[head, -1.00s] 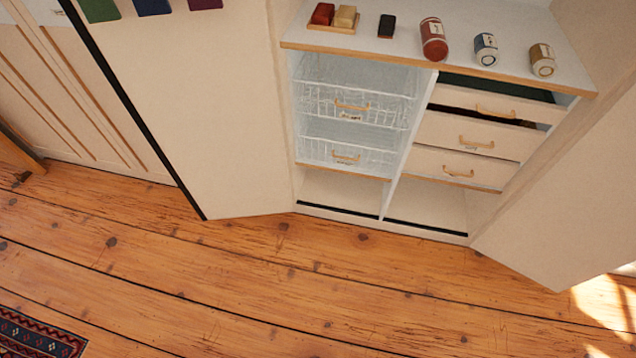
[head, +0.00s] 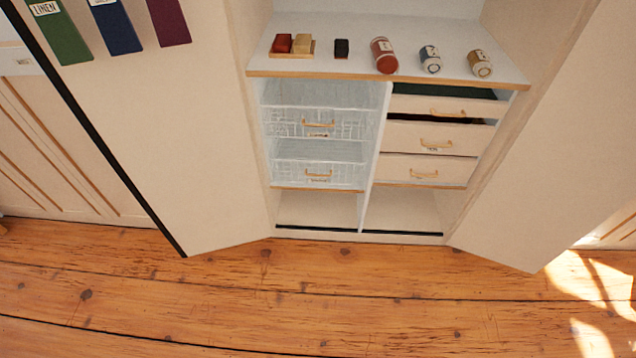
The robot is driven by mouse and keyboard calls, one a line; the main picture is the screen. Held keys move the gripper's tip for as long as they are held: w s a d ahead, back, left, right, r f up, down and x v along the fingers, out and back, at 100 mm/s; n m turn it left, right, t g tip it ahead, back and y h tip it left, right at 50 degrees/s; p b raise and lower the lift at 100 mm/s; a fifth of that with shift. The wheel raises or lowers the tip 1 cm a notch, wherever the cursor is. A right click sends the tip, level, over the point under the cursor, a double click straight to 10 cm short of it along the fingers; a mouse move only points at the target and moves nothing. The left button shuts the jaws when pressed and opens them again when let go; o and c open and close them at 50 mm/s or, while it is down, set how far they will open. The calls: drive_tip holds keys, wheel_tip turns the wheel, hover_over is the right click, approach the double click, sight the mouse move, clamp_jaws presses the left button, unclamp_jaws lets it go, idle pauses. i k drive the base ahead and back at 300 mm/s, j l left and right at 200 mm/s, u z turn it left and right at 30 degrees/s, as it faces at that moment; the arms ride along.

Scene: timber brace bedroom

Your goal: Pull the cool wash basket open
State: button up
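Two white wire baskets sit one above the other in the left bay of the cupboard. The upper basket (head: 290,123) has a brass-coloured handle and a small label below it. The lower basket (head: 290,173) has a like handle and label. The labels are too small to read, so I cannot tell which is the cool wash basket. Both baskets appear pushed in, level with the bay front. My gripper does not show in the head view.
Several drawers (head: 460,138) fill the right bay. Bottles and soap blocks stand on the shelf (head: 355,66) above. Cupboard doors stand open left (head: 180,130) and right (head: 550,160). The plank floor (head: 330,300) in front is clear.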

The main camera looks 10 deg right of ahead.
sight(314, 135)
drive_tip(key=i+l+z, duration=0.25)
drive_tip(key=i, duration=0.25)
drive_tip(key=i+z, duration=0.25)
drive_tip(key=i, duration=0.25)
